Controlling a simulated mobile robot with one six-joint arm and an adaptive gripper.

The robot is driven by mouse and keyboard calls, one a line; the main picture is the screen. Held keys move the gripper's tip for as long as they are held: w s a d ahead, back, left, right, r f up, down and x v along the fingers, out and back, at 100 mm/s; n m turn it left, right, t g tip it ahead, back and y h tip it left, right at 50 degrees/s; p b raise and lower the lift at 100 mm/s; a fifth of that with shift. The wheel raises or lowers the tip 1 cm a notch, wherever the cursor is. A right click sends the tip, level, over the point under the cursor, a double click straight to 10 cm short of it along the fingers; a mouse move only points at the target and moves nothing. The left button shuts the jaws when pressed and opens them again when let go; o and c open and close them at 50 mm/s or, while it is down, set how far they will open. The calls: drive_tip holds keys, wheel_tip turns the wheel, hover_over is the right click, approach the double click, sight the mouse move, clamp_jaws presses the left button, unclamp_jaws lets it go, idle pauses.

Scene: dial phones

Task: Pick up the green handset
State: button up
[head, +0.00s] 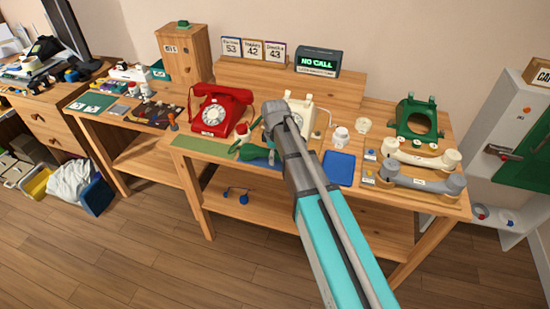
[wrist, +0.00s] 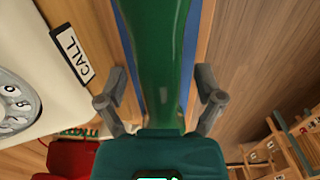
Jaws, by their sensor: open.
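The green handset (wrist: 160,50) runs up the middle of the wrist view, over a blue strip. In the head view part of the green handset (head: 255,152) shows on the table, left of my arm; its right part is hidden by the arm. My gripper (wrist: 160,98) is open, one finger on each side of the handset. A gap shows between each finger and the handset, and I cannot tell any contact. The handset's lower end is hidden behind the teal block of my gripper. In the head view my arm hides the fingers.
A cream dial phone (head: 303,112) with a CALL label (wrist: 73,54) stands close beside the gripper. A red phone (head: 221,112) is to the left. A blue tray (head: 339,168), cream handset (head: 420,155) and grey handset (head: 420,180) lie to the right.

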clamp_jaws()
idle(0.5)
wheel_tip(320, 180, up, 3)
drive_tip(key=p, duration=0.3)
drive_tip(key=shift+r, duration=0.2)
drive_tip(key=s+d+r+p, duration=0.3)
drive_tip(key=s+r+p, duration=0.6)
drive_tip(key=s, duration=0.4)
drive_tip(key=shift+s+r+p, duration=0.3)
drive_tip(key=shift+p, duration=0.2)
drive_tip(key=shift+s+d, duration=0.1)
